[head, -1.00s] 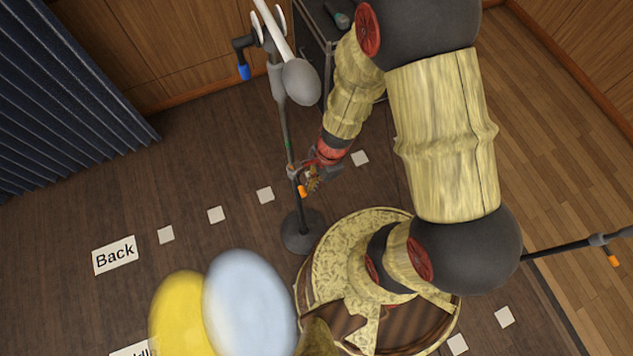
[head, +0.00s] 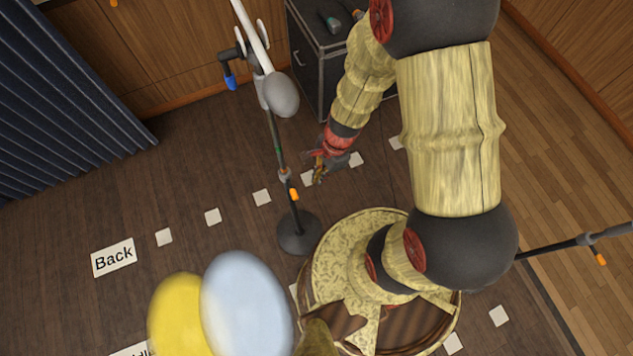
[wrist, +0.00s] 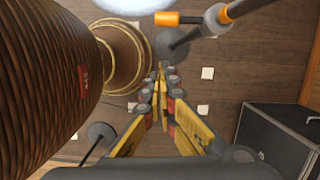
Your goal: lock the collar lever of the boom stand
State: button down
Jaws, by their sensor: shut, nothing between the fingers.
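The boom stand (head: 277,140) stands upright on a round dark base (head: 299,232). Its collar (head: 285,174) sits partway up the pole. The orange-tipped collar lever (head: 294,194) points down beside the pole. In the wrist view the orange lever (wrist: 178,18) sticks out to the left of the collar (wrist: 215,20), at an angle to the pole. A blue-tipped lever (head: 230,82) hangs at the boom joint higher up. My gripper (head: 319,172) is shut and empty, right of the pole and apart from the lever. Its fingertips (wrist: 162,72) show below the lever in the wrist view.
A black case (head: 325,65) stands behind my arm. Another stand with an orange-tipped lever (head: 601,258) is at the right. White floor markers (head: 262,198) and a "Back" label (head: 114,257) lie on the wooden floor. A dark curtain (head: 70,90) hangs at the left.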

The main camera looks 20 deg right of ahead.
jog(key=p+v, duration=0.1)
jog(key=v, duration=0.5)
jog(key=shift+r+p, duration=0.3)
jog(key=shift+r, duration=0.05)
jog(key=shift+a, duration=0.1)
jog(key=s+r+n+t+h+b, duration=0.2)
jog(key=s+r+n+t+b, duration=0.2)
jog(key=r+n+b, duration=0.7)
notch_tip(320, 180, up, 11)
jog(key=n+t, duration=0.1)
jog(key=n, duration=0.5)
jog(key=shift+s+f+t+h+b, duration=0.2)
jog(key=shift+t+h+b, duration=0.1)
jog(key=shift+t+b, duration=0.1)
